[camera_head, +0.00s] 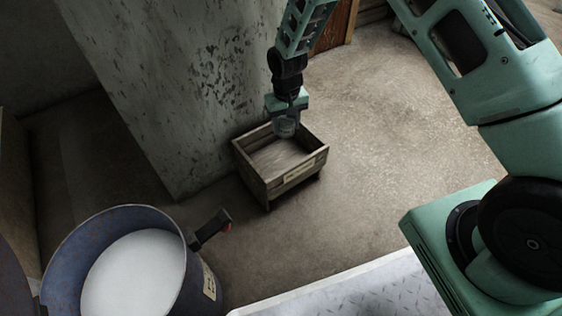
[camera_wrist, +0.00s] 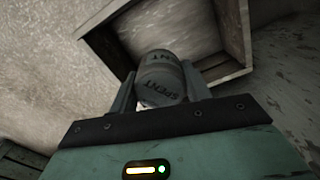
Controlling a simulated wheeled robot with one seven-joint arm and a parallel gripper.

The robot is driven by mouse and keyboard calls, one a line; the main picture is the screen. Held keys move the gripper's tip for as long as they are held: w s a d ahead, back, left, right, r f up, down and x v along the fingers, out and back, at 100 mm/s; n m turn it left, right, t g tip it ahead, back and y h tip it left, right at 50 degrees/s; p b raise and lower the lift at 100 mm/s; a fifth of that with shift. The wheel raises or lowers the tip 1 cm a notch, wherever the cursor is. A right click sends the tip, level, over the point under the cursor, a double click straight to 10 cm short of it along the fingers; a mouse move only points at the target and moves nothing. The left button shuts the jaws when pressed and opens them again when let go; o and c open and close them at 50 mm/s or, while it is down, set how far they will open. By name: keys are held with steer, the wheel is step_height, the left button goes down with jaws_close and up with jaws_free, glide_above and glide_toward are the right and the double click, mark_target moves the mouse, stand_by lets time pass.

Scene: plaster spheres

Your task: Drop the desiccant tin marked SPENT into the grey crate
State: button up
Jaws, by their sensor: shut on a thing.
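The desiccant tin (camera_wrist: 163,80) is a grey cylinder with SPENT lettered on its side and lid in the wrist view. My gripper (camera_wrist: 165,95) is shut on it, one finger on each side. In the head view the tin (camera_head: 285,127) hangs under my gripper (camera_head: 286,115), over the back part of the open crate. In the wrist view the crate's wall (camera_wrist: 229,71) rises beyond the tin.
A blue drum (camera_head: 193,286) with white contents stands at the lower left, with a dark handled object (camera_head: 210,228) at its rim. A worn wall block (camera_head: 160,90) rises just behind the crate. Open floor (camera_head: 400,130) lies to the right.

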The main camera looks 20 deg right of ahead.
step_height(320, 180, down, 6)
steer(key=b, duration=0.6)
steer(key=shift+r, duration=0.1)
steer(key=o, duration=1.1)
step_height(320, 180, up, 17)
steer(key=p, duration=0.9)
steer(key=shift+r+p, duration=0.2)
steer(key=shift+p, duration=0.1)
